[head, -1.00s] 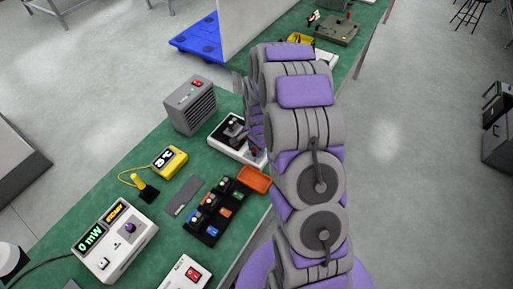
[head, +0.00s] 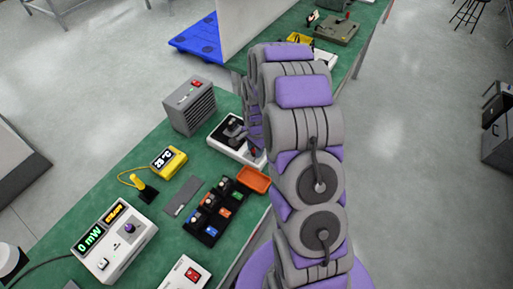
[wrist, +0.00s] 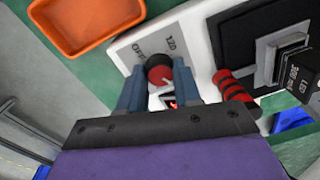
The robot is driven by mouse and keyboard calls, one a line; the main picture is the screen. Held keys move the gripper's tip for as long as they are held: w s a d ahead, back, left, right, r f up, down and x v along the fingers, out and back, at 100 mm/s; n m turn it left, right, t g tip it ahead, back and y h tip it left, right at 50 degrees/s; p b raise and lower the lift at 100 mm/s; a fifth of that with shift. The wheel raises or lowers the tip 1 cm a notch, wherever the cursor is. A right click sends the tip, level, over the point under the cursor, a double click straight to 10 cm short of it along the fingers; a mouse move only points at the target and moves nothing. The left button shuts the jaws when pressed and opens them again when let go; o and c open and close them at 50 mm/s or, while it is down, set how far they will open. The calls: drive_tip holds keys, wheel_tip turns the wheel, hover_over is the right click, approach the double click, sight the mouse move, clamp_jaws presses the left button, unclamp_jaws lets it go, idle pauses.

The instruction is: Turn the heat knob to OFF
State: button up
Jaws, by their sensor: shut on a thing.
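The heat knob (wrist: 159,76) is a round red and dark knob with a pale pointer line on a white station. It shows in the wrist view below two printed labels, OFF on the left and a number on the right. The pointer seems to slant toward the lower right, away from OFF. My gripper (wrist: 160,70) is shut on the knob, one bluish-grey finger on each side. A small red light glows just below it. In the head view the white station (head: 222,147) is partly hidden behind my arm.
An orange tray (head: 254,179) lies beside the station. A grey heater-like box (head: 190,107) and a yellow thermometer (head: 168,161) stand to the left.

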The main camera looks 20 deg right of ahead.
drive_tip(key=shift+a, duration=0.15)
drive_tip(key=o, duration=1)
drive_tip(key=shift+a, duration=0.25)
drive_tip(key=shift+o, duration=0.2)
drive_tip(key=shift+d, duration=0.1)
drive_tip(key=shift+d+r, duration=0.3)
drive_tip(key=shift+r, duration=0.15)
wheel_tip(320, 180, up, 16)
drive_tip(key=p, duration=0.3)
drive_tip(key=shift+s+r, duration=0.2)
drive_tip(key=shift+s, duration=0.15)
